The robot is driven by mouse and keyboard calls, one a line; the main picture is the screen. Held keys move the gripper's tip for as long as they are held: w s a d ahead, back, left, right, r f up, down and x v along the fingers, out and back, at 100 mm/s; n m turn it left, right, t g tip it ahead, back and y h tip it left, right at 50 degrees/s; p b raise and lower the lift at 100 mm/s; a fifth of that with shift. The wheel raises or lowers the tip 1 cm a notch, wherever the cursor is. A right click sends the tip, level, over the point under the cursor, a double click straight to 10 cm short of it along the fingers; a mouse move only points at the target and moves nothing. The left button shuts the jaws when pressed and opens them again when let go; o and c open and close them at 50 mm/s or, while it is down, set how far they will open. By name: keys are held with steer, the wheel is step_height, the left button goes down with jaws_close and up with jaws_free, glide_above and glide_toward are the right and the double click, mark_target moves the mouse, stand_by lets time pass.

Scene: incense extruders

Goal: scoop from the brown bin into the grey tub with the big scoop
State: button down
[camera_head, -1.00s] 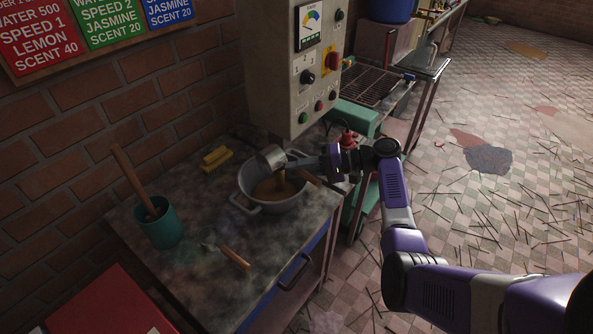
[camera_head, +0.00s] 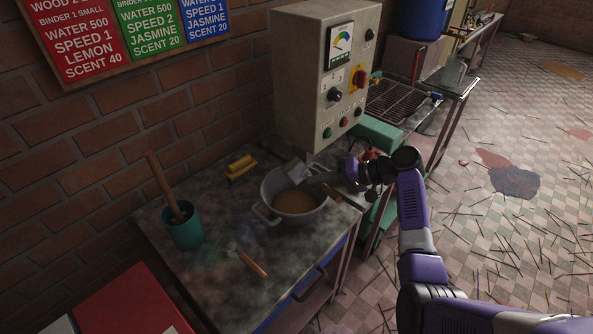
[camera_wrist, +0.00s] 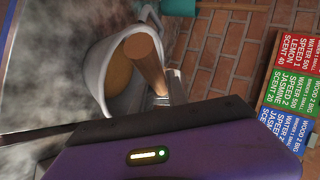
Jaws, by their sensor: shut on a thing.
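The grey tub (camera_head: 268,193) stands on the worktable and holds a layer of brown material; it also shows in the wrist view (camera_wrist: 92,88). My gripper (camera_head: 340,175) is at the tub's right side, shut on the big scoop. The scoop's grey metal head (camera_head: 297,172) is tilted over the tub's back rim. I cannot see into the head. A wooden handle (camera_head: 343,197) lies right of the tub; a brown wooden-looking cylinder (camera_wrist: 148,65) crosses before the tub in the wrist view. The brown bin is not in view.
A teal cup (camera_head: 186,232) with a wooden stick and a small wooden-handled tool (camera_head: 252,264) are on the table (camera_head: 215,290). Yellow blocks (camera_head: 240,168) lie by the wall. The control box (camera_head: 310,90) stands close behind the tub.

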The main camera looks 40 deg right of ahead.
steer(key=shift+a+r+n+g+h+p, duration=0.1)
steer(key=shift+r+n+g+h+p, duration=0.4)
steer(key=shift+r+n+h+p, duration=0.45)
steer(key=shift+f+h+b, duration=0.35)
steer(key=shift+h, duration=0.4)
steer(key=shift+r+n+g+h, duration=0.1)
steer(key=shift+n+g+h, duration=0.2)
steer(key=shift+n+h, duration=0.2)
steer(key=n+h, duration=0.1)
steer(key=h, duration=0.1)
steer(key=r+n+g+h, duration=0.1)
steer(key=h, duration=0.1)
steer(key=shift+r+h, duration=0.15)
steer(key=shift+h, duration=0.25)
steer(key=shift+r+n+h, duration=0.25)
steer(key=shift+n+h, duration=0.2)
steer(key=shift+h, duration=0.35)
